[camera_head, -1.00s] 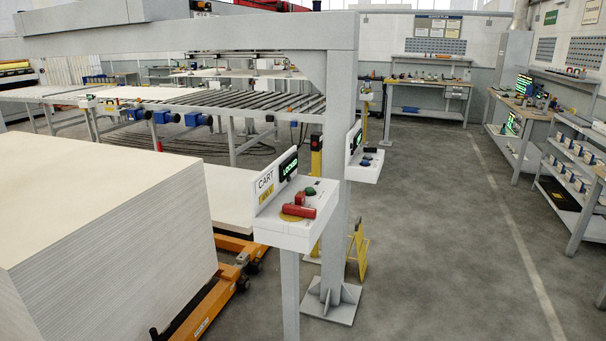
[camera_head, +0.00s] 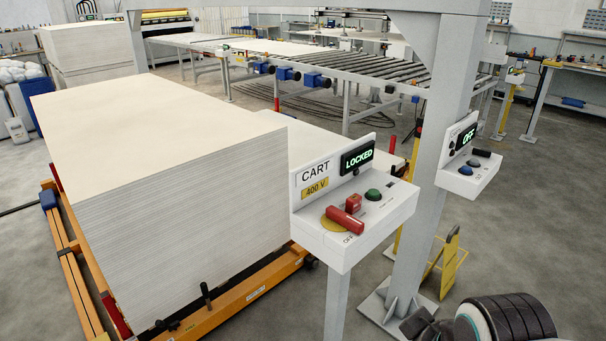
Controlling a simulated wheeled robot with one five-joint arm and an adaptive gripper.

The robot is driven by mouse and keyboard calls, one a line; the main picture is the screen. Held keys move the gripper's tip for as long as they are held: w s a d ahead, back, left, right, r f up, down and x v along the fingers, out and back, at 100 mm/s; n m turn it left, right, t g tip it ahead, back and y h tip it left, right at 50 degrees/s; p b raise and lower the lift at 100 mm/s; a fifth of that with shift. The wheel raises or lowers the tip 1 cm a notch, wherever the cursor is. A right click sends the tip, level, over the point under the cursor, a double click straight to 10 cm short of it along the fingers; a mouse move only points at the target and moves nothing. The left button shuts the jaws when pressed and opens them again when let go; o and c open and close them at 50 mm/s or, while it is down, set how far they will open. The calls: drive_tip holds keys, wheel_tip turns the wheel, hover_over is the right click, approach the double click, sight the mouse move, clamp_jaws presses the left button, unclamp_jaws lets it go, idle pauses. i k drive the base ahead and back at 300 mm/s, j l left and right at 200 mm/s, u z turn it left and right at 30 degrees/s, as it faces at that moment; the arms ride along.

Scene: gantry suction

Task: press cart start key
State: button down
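The cart control box (camera_head: 352,236) is white and stands on a grey post right of centre. Its back plate reads CART, with a yellow 400 V label (camera_head: 315,188) and a lit display (camera_head: 357,159) reading LOCKED. On its top are a red handle (camera_head: 345,220) over a yellow disc, with OFF printed near it, a small red block (camera_head: 353,203) and a round green button (camera_head: 373,194). A dark part of my arm (camera_head: 510,318) shows at the bottom right, well apart from the box. My gripper's fingertips cannot be made out there.
A second box (camera_head: 468,172), its display reading OFF, is on the gantry column (camera_head: 436,150) behind. A tall stack of white sheets (camera_head: 190,240) on an orange cart (camera_head: 225,310) fills the left. A yellow stand (camera_head: 447,262) is by the column foot. Floor at right is open.

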sight(374, 193)
drive_tip(key=i+l+u, duration=0.1)
drive_tip(key=u, duration=0.3)
drive_tip(key=i+l+u, duration=0.15)
drive_tip(key=u, duration=0.25)
drive_tip(key=i+l+u, duration=0.1)
drive_tip(key=l+u, duration=0.15)
drive_tip(key=u, duration=0.15)
drive_tip(key=i+l+u, duration=0.1)
drive_tip(key=u, duration=0.3)
drive_tip(key=l+u, duration=0.4)
drive_tip(key=i+l+u, duration=0.1)
drive_tip(key=l+u, duration=0.25)
drive_tip(key=i+l+u, duration=0.1)
drive_tip(key=l+u, duration=0.65)
drive_tip(key=i+j, duration=0.05)
drive_tip(key=j, duration=0.05)
